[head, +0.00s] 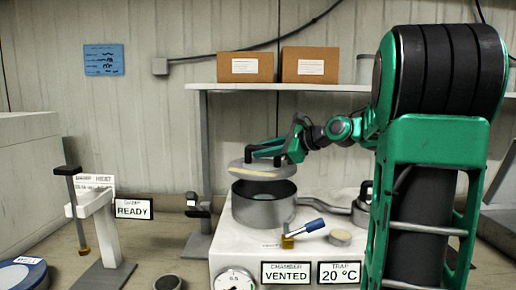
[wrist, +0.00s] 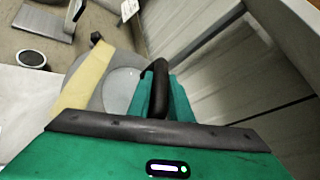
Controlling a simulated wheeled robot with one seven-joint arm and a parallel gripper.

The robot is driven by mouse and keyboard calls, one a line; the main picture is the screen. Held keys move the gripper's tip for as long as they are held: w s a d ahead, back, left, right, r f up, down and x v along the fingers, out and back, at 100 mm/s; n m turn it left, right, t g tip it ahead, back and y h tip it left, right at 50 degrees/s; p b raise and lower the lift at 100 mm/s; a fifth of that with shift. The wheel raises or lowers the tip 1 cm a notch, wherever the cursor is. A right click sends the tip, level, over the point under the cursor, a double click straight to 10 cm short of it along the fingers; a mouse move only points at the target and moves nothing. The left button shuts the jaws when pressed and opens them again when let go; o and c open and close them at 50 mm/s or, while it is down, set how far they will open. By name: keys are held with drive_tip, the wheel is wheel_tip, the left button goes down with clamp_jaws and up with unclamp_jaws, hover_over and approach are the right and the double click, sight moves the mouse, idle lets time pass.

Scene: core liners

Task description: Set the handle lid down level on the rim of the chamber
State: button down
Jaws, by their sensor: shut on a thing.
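The handle lid (head: 240,166) is a flat grey disc with a black handle on top. My gripper (head: 281,150) is shut on this handle and holds the lid in the air. In the wrist view the handle (wrist: 158,85) sits between the green fingers, with part of the grey lid (wrist: 122,92) beyond. The chamber (head: 263,212) is a round grey open pot on the white bench unit. The lid hangs above the chamber, roughly over its opening, with a visible gap to the rim. The lid looks near level; slight tilt is hard to judge.
A white stand (head: 95,210) is at left. A shelf (head: 225,87) with boxes runs behind.

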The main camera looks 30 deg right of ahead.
sight(263, 164)
drive_tip(key=shift+d+f, duration=0.15)
drive_tip(key=shift+f, duration=0.6)
drive_tip(key=shift+d+f, duration=0.1)
drive_tip(key=shift+f, duration=1.5)
drive_tip(key=shift+f, duration=0.4)
drive_tip(key=c, duration=1.5)
unclamp_jaws()
drive_tip(key=shift+c, duration=0.2)
drive_tip(key=shift+f, duration=0.1)
drive_tip(key=shift+s, duration=0.15)
drive_tip(key=v, duration=1)
drive_tip(key=shift+s+d, duration=0.1)
drive_tip(key=shift+s, duration=0.1)
drive_tip(key=shift+s, duration=0.1)
